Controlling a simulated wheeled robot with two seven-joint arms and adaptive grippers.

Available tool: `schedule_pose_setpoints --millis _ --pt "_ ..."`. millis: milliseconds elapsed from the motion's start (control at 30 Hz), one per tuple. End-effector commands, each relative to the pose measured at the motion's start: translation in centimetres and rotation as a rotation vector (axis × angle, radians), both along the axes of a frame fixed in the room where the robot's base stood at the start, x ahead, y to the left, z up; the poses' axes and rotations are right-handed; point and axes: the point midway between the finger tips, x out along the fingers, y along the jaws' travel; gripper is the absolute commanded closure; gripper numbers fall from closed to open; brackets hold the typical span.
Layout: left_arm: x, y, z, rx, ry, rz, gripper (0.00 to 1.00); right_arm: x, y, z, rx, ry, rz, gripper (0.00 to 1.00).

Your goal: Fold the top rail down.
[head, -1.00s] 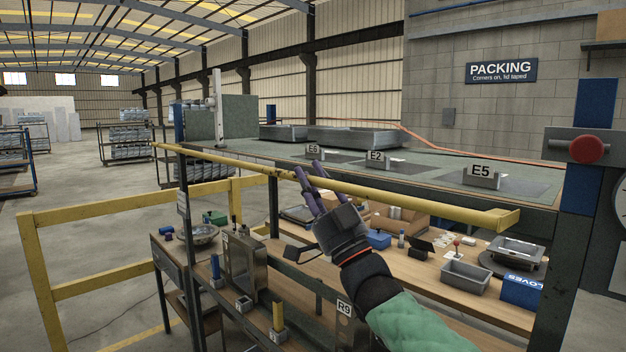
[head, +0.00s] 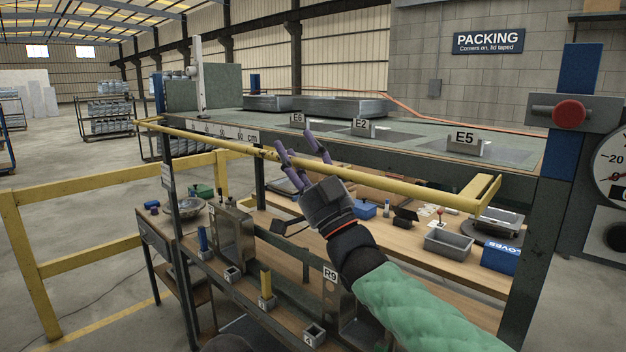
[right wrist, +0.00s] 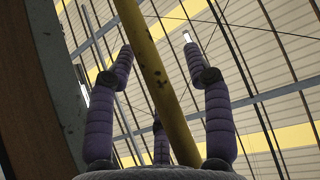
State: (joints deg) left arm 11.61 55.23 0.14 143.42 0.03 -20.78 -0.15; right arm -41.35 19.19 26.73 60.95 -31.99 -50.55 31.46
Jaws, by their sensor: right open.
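The top rail is a long yellow bar (head: 370,179) along the front of the packing bench. A short yellow end arm (head: 485,192) joins it at the right. My right gripper (head: 300,147), with purple fingers, is at the middle of the rail, its fingers pointing up. The fingers are open and stand apart from the rail on both sides. My left gripper is not in view.
The bench top (head: 400,145) holds labels E6, E2 and E5. Below is a wooden shelf (head: 400,240) with bins and tools. A blue post with a red knob (head: 568,113) stands at the right. A yellow floor barrier (head: 100,265) stands at the left.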

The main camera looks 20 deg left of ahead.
Motion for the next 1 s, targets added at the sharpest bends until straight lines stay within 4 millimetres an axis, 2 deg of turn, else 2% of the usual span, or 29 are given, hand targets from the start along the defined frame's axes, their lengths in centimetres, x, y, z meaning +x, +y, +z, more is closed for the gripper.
schedule_pose_setpoints --millis 167,600,800,1000 --pt "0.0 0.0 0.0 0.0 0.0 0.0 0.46 -0.9 -1.9 -1.3 0.005 -0.003 -0.003 0.49" --pt "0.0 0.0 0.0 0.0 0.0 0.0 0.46 -3.3 -6.3 -6.8 0.0 -0.002 -0.001 0.49" --pt "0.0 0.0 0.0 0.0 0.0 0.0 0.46 -3.7 -7.1 -7.7 0.0 -0.002 -0.001 0.49" --pt "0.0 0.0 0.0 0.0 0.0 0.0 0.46 -3.8 -7.1 -7.8 0.0 -0.002 0.0 0.49"
